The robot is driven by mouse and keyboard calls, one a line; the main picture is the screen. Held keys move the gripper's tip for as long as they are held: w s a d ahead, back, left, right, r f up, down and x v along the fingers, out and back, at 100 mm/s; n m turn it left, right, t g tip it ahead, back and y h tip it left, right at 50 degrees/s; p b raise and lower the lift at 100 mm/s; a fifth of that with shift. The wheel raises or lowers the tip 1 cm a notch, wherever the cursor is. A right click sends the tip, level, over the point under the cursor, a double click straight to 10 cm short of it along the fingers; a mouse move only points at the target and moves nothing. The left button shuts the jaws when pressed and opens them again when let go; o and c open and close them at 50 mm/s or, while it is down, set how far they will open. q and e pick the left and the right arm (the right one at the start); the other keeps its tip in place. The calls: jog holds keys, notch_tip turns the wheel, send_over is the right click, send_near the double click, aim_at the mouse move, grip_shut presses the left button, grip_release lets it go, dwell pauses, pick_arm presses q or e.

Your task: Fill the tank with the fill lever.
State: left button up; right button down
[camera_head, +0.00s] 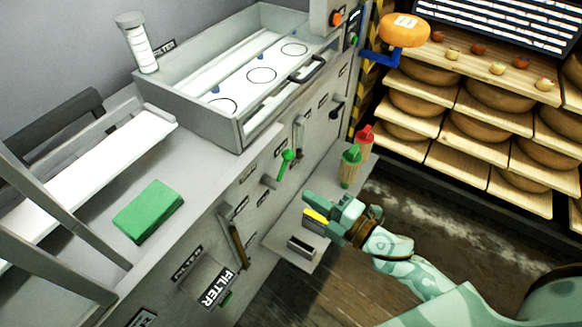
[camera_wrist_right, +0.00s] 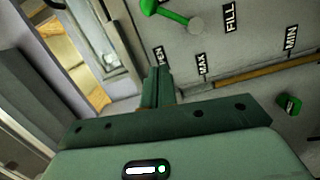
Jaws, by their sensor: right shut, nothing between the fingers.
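The fill lever, a green rod with a round green knob (camera_head: 287,155), sticks out of the grey front panel below the tank (camera_head: 188,95). In the right wrist view the lever (camera_wrist_right: 172,14) is at the top, beside a FILL label. My right gripper (camera_head: 318,207) is to the right of and below the lever in the head view, apart from it. Its fingers (camera_wrist_right: 158,78) are shut and empty in the wrist view. The tank's open top shows a pale inside with several dark rings. My left gripper is not in view.
A low shelf (camera_head: 276,240) juts out below my right gripper, with a yellow item (camera_head: 316,214) close to the fingers. Green and red-topped containers (camera_head: 350,165) (camera_head: 365,141) stand beyond. A green block (camera_head: 148,211) lies on the counter. Cheese shelves (camera_head: 470,150) fill the right.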

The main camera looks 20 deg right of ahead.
jog(key=w+a+b, duration=0.1)
jog(key=w, duration=0.9)
jog(key=shift+w+a+f, duration=0.25)
jog(key=shift+a+f, duration=0.05)
jog(key=shift+w+d+m, duration=0.25)
jog(key=shift+d+m, duration=0.05)
jog(key=shift+m, duration=0.3)
jog(key=d+f+m+p, duration=0.1)
jog(key=m, duration=0.1)
jog(key=w+d+f+m+g+p, duration=0.1)
jog(key=m, duration=0.1)
jog(key=w+d+f+m+p, duration=0.1)
jog(key=f+m, duration=0.1)
jog(key=m, duration=0.1)
jog(key=shift+w, duration=0.1)
jog(key=shift+f, duration=0.15)
dwell(0.4)
dwell(0.4)
